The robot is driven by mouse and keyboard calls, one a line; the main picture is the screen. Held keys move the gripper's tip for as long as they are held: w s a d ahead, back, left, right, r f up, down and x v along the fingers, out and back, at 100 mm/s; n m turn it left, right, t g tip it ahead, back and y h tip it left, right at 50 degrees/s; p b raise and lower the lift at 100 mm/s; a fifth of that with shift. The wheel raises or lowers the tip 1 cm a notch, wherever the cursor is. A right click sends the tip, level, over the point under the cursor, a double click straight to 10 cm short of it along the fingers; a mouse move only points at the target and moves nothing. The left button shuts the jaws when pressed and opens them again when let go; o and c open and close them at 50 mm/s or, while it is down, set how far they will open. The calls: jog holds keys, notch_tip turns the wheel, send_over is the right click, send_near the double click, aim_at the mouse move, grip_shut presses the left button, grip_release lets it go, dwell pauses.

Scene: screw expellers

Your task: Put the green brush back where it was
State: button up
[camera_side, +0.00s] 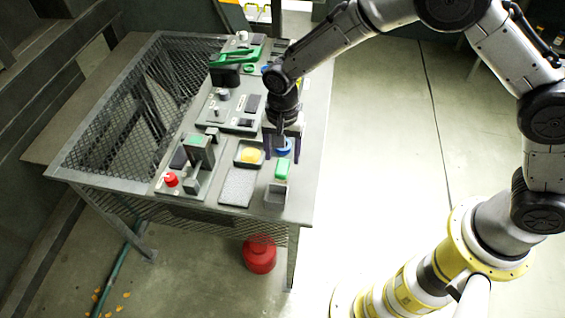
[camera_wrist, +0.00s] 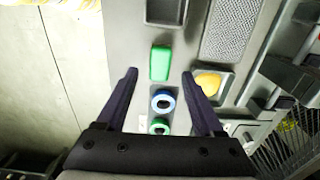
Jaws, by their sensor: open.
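A green block (camera_side: 283,168), which may be the green brush, lies on the table near its right edge; no bristles can be made out. It also shows in the wrist view (camera_wrist: 160,63), between the fingertips as seen there. My gripper (camera_side: 283,150) points down over the table and is open and empty, its fingers apart. In the wrist view (camera_wrist: 160,76) a blue ring (camera_wrist: 164,101) and a green ring (camera_wrist: 159,126) lie in a row below the block. The blue ring (camera_side: 283,146) partly shows between the fingers in the side view.
An open grey tray (camera_side: 275,203) stands in front of the block. A green-handled tool (camera_side: 234,58) is at the back.

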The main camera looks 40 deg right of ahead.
aim_at(283, 166)
notch_tip(283, 166, up, 6)
jog(key=shift+r, duration=0.25)
jog(key=s+d+r+n+t, duration=0.1)
jog(key=s+d+r+n, duration=0.1)
jog(key=s+d+r, duration=0.35)
jog(key=s+d+r+n+t, duration=0.1)
jog(key=s+d+r+n, duration=0.1)
jog(key=d+r, duration=0.55)
jog(key=s+d+r+n+t, duration=0.1)
jog(key=s+d, duration=0.3)
jog(key=s, duration=0.5)
jog(key=s+d+r+n+t, duration=0.2)
jog(key=s+d+r+n, duration=0.1)
jog(key=s, duration=0.5)
jog(key=shift+s+d+r+n+t, duration=0.2)
jog(key=shift+s+d+n+t, duration=0.1)
jog(key=shift+s+d+n, duration=0.25)
jog(key=shift+w+d, duration=0.1)
jog(key=shift+w, duration=0.05)
